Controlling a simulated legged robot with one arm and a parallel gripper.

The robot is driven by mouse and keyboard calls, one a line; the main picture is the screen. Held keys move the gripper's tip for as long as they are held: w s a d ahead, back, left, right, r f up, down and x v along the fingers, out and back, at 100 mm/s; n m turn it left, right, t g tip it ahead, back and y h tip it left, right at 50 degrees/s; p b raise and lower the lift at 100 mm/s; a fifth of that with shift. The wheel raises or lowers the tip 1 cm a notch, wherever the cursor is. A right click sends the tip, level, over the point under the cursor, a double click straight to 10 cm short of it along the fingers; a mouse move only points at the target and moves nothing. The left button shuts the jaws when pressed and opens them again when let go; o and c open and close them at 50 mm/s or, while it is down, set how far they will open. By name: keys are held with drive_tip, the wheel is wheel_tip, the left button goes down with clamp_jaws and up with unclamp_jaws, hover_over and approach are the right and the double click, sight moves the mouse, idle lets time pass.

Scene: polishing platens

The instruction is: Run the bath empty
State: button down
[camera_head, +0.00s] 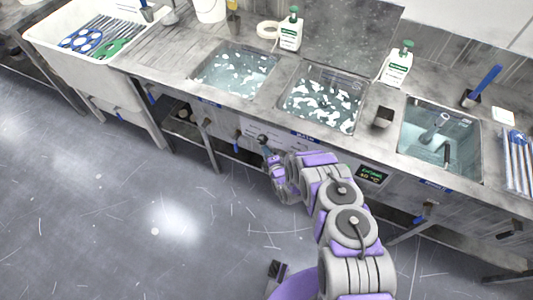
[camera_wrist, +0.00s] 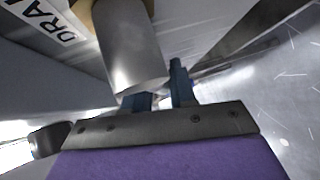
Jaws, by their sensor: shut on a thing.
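Three baths are sunk in the steel bench: a left bath (camera_head: 207,82) and middle bath (camera_head: 289,107) with white floating patches, and a right bath (camera_head: 408,144) with clearer water. All hold liquid. My gripper (camera_head: 266,152) is low at the bench front, below the middle bath. In the wrist view my gripper (camera_wrist: 159,92) has its fingers close together beside a grey metal cylinder (camera_wrist: 127,48), shut on what seems a valve handle, mostly hidden. A label beginning "DRA" (camera_wrist: 48,20) is beside it. The handle's turn cannot be told.
Other blue-handled valves (camera_head: 236,146) (camera_head: 424,213) hang along the bench front. A green-lit display (camera_head: 370,175) is right of my arm. Two white bottles (camera_head: 290,34) (camera_head: 396,68) and a dark cup (camera_head: 383,118) stand on the bench. The floor in front is clear at left.

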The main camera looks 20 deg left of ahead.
idle(0.4)
drive_tip(key=shift+r+m+y, duration=0.3)
drive_tip(key=shift+y, duration=0.1)
drive_tip(key=c, duration=1)
unclamp_jaws()
drive_tip(key=p+v, duration=0.1)
drive_tip(key=v, duration=0.7)
drive_tip(key=p+v, duration=0.2)
drive_tip(key=v, duration=0.7)
drive_tip(key=shift+s+f, duration=0.2)
drive_tip(key=shift+s, duration=0.05)
drive_tip(key=shift+t, duration=0.3)
